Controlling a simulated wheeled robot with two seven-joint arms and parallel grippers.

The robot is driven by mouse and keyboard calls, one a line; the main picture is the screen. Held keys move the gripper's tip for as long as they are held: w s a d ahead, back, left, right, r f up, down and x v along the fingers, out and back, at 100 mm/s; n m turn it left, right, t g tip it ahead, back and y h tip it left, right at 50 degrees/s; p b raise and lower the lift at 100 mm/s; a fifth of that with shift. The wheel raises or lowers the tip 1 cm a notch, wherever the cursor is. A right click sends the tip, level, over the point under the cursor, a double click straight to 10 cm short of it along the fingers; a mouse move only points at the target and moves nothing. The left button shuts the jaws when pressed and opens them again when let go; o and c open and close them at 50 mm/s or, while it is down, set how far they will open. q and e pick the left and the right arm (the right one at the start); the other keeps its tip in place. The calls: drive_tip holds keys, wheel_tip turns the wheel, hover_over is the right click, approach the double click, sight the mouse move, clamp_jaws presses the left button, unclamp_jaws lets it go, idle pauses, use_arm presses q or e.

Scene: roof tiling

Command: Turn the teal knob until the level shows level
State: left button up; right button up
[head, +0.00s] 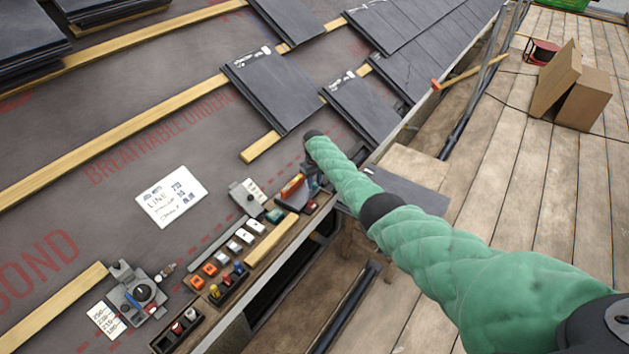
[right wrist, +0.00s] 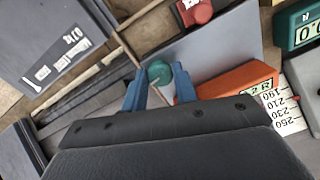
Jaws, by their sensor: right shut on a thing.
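The teal knob (right wrist: 158,72) is round and sits between the two blue fingertips of my right gripper (right wrist: 159,84) in the right wrist view. The gripper is shut on it. In the head view my right gripper (head: 313,182) is at the far end of the bench strip, and the arm hides most of the knob's surroundings. An orange block (right wrist: 238,80) lies just right of the fingers in the right wrist view; an orange piece (head: 292,186) also shows beside the gripper in the head view. I cannot read a level bubble on it. My left gripper is out of view.
A white handwritten card (head: 171,196) lies on the underlay. Dark slates (head: 272,88) lie above the gripper. Cardboard boxes (head: 582,100) stand on the plank deck at right.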

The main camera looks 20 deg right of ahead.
drive_tip(key=shift+s+f+m, duration=0.1)
drive_tip(key=shift+f+m, duration=0.05)
drive_tip(key=shift+m, duration=0.35)
drive_tip(key=o, duration=1)
drive_tip(key=shift+f, duration=0.1)
drive_tip(key=shift+c, duration=0.2)
drive_tip(key=shift+r, duration=0.2)
drive_tip(key=shift+w+d+r, duration=0.1)
drive_tip(key=shift+w+r, duration=0.1)
drive_tip(key=shift+r, duration=1.65)
drive_tip(key=shift+w+d+r, duration=0.1)
drive_tip(key=shift+w+r, duration=0.05)
drive_tip(key=shift+r, duration=1.7)
